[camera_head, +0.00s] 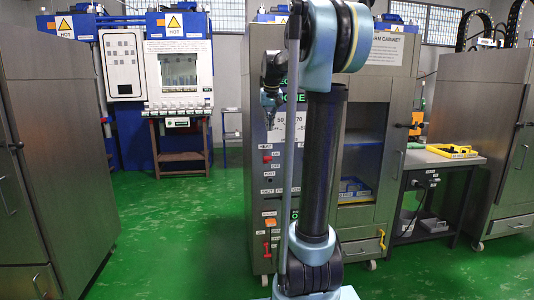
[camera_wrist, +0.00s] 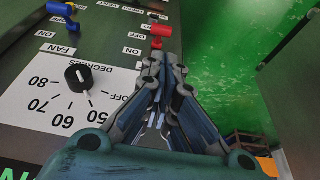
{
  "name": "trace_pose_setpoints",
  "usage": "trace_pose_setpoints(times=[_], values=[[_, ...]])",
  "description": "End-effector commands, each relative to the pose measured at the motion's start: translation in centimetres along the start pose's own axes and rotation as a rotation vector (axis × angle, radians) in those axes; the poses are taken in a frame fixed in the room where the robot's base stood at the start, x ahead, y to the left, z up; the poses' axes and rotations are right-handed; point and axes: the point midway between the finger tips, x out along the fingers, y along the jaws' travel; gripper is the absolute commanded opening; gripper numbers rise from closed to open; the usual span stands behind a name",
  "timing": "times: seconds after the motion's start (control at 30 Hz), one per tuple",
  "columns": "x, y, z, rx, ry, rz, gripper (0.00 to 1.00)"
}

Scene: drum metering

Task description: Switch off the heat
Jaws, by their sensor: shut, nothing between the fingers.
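The heat switch, a red lever (camera_head: 267,159), sits below the HEAT label on the steel cabinet's control panel, between ON and OFF labels. In the wrist view the red lever (camera_wrist: 160,30) shows just beyond my fingertips, partly hidden by them; I cannot tell whether they touch or which way it is set. My gripper (camera_wrist: 163,62) is shut and empty. In the head view my gripper (camera_head: 268,97) is in front of the panel, above the heat switch. A black dial (camera_wrist: 78,77) on a white degrees plate (camera_wrist: 40,110) lies left of my fingers in the wrist view.
Lower on the panel is an orange rocker (camera_head: 271,222). An open cabinet bay (camera_head: 362,150) is to the right. The green floor (camera_head: 180,235) at left is clear.

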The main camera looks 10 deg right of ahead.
Motion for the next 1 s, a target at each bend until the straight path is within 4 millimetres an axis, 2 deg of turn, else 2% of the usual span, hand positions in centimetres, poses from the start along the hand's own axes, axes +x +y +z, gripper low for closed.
trace_pose_setpoints(times=[0.13,0.27,0.8,1.0], values=[[0.2,0.0,0.0,0.0,0.0,0.0,0.0],[1.2,0.0,0.0,0.0,0.0,0.0,0.0],[10.2,0.0,0.0,0.0,0.0,0.0,0.0],[12.8,0.0,0.0,0.0,0.0,0.0,0.0]])
